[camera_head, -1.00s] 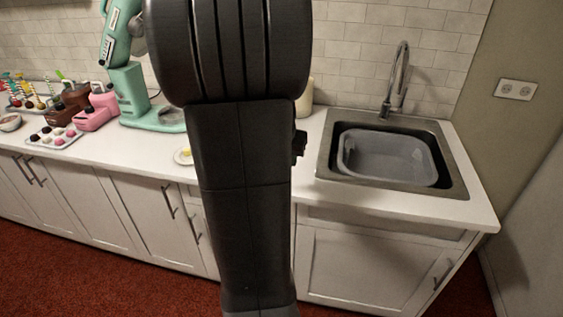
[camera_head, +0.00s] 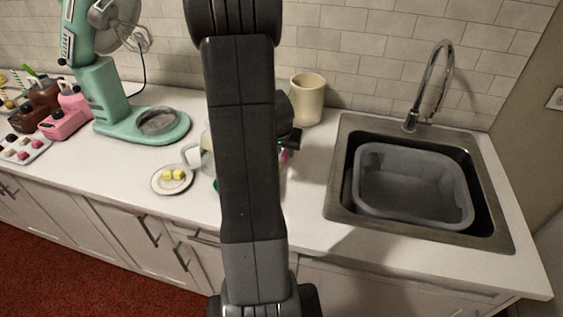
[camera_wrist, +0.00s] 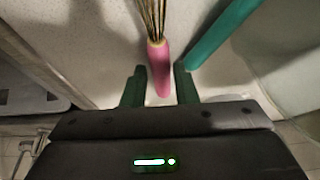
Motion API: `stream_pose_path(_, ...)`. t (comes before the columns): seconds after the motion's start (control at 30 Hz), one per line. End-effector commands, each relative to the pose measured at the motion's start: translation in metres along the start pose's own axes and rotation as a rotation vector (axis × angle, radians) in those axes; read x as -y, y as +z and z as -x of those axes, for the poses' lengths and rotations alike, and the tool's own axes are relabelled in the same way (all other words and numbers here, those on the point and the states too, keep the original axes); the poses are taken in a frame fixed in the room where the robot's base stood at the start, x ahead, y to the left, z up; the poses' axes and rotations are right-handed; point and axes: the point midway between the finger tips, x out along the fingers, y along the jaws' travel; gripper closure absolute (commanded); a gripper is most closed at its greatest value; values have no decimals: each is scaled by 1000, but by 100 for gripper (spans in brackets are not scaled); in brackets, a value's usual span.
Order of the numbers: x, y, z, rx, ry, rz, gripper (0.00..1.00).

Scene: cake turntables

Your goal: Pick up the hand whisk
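The hand whisk (camera_wrist: 158,56) has a pink handle and thin wires that run out of the top of the wrist view. It appears to lie on the white counter. My gripper (camera_wrist: 158,72) is open, with its two green fingers on either side of the handle's near end. Gaps show between the handle and both fingers, and I cannot tell the height between them. In the head view my arm hides most of the whisk's area; only a small pink bit shows beside the arm.
A long teal object (camera_wrist: 222,35) lies right of the whisk. In the head view, a plate (camera_head: 158,185) with yellow pieces and a teal stand mixer (camera_head: 105,100) are left of my arm. A cream cup (camera_head: 307,100) stands behind. The sink (camera_head: 342,190) holding a grey tub (camera_head: 385,205) is at right.

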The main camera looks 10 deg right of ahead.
Motion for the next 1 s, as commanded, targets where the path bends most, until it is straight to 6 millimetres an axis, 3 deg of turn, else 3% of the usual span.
stream_pose_path(0.17,0,0,-15,1,0,0,74)
stream_pose_path(0.43,0,0,-16,-1,-1,1,74)
stream_pose_path(0.57,0,0,-16,-1,-1,1,99)
stream_pose_path(1.0,0,-4,-10,-3,-1,0,100)
